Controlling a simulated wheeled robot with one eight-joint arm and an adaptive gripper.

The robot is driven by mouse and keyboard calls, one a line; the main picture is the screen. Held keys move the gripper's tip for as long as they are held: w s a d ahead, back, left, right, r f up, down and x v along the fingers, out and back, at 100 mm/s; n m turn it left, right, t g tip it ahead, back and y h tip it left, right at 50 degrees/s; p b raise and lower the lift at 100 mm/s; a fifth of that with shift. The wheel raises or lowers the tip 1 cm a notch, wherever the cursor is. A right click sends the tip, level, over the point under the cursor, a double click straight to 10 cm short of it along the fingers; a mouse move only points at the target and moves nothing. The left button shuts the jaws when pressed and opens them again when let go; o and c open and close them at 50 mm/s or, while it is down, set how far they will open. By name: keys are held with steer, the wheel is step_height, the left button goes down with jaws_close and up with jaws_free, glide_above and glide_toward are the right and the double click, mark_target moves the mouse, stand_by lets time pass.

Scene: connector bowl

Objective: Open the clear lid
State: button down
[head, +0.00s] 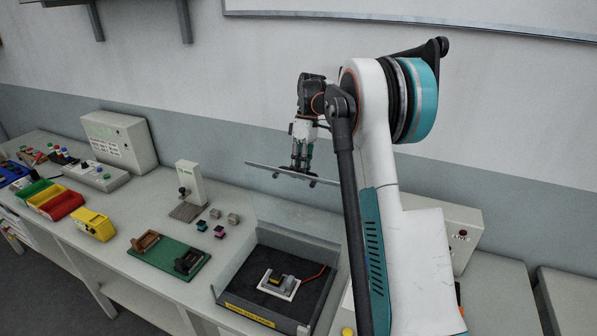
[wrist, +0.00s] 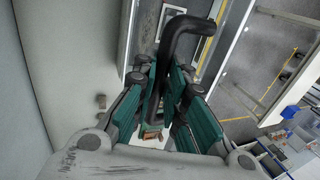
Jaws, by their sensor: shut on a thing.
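The clear lid (head: 266,168) is in the air, seen nearly edge-on and slightly tilted in the head view. It is apart from the box (head: 250,318), which stands open-topped below it on the bench. My gripper (head: 301,166) is above the lid and shut on its dark handle. In the wrist view the bent black handle (wrist: 184,28) runs between the fingers of my gripper (wrist: 168,85). The box has a dark floor, clear walls and a yellow front label. A grey and yellow connector piece (head: 279,283) on a white plate lies inside, with a red wire.
A green board (head: 168,262) with brown and black blocks lies left of the box. A white stand (head: 190,184) and several small blocks are behind it. Coloured bins (head: 50,198) are farther left. The wall is close behind the lid.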

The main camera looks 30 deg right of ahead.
steer(key=shift+w+f, duration=0.1)
stand_by(0.3)
steer(key=c, duration=1.6)
jaws_free()
steer(key=shift+w, duration=0.15)
steer(key=v, duration=1.2)
